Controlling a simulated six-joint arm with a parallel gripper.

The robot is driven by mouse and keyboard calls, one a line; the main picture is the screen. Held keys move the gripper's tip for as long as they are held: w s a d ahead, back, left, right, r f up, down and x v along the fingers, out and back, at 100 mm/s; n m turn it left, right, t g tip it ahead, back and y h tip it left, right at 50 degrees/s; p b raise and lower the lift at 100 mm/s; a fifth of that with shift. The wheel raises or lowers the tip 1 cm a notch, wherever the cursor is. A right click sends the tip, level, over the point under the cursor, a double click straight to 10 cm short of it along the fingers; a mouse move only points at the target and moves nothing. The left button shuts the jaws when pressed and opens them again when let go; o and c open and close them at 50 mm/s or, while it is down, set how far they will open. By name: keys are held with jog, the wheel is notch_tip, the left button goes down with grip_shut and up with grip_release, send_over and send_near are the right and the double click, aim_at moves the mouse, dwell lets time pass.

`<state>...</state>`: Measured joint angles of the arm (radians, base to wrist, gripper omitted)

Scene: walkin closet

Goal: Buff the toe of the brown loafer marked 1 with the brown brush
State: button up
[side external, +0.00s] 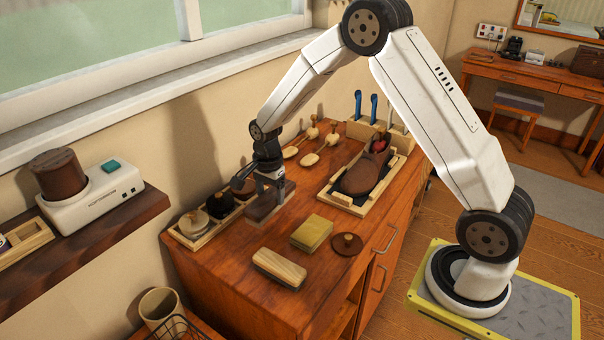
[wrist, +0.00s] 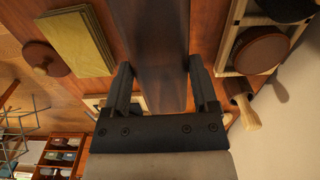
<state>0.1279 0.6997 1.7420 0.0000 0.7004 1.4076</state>
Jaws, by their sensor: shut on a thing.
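The brown brush (side external: 262,212) is a dark wooden block near the back left of the wooden cabinet top. My gripper (side external: 269,180) is shut on it from above. I cannot tell whether the brush touches the top. In the wrist view, the brush (wrist: 153,45) runs lengthwise between the two fingers of my gripper (wrist: 163,90). A brown loafer (side external: 360,178) lies in a light wooden tray (side external: 346,207) to the right of my gripper, well apart from the brush. Something red shows at its opening. I cannot read a number on it.
A rack of round tins (side external: 196,222) stands left of the brush. A yellow-green block (side external: 312,232), a pale wooden block (side external: 279,268) and a brown round lid (side external: 347,244) lie in front. Pale wooden-handled tools (side external: 309,158) lie behind. Blue-handled tools (side external: 374,107) stand near the tray.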

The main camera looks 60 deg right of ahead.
jog(key=shift+r, duration=0.5)
dwell(0.8)
jog(key=shift+s+d+r+m, duration=0.1)
jog(key=shift+d+r+m, duration=0.15)
jog(key=shift+d+m, duration=0.25)
jog(key=s+d+r+m, duration=0.3)
jog(key=s+d+m, duration=0.1)
jog(key=d, duration=0.3)
jog(key=s+d+r+m, duration=0.4)
jog(key=d+m, duration=0.3)
jog(key=s+d+r+m, duration=0.3)
jog(key=s+d+m, duration=0.1)
jog(key=d, duration=0.3)
jog(key=shift+d+r+m, duration=0.15)
jog(key=shift+r+m, duration=0.15)
jog(key=shift+m, duration=0.6)
jog(key=shift+s+f, duration=0.1)
jog(key=shift+d+f, duration=0.2)
jog(key=shift+f, duration=0.55)
jog(key=shift+d+f, duration=0.25)
jog(key=shift+f, duration=0.55)
jog(key=shift+d+f, duration=0.2)
jog(key=shift+f, duration=0.55)
jog(key=shift+f, duration=0.15)
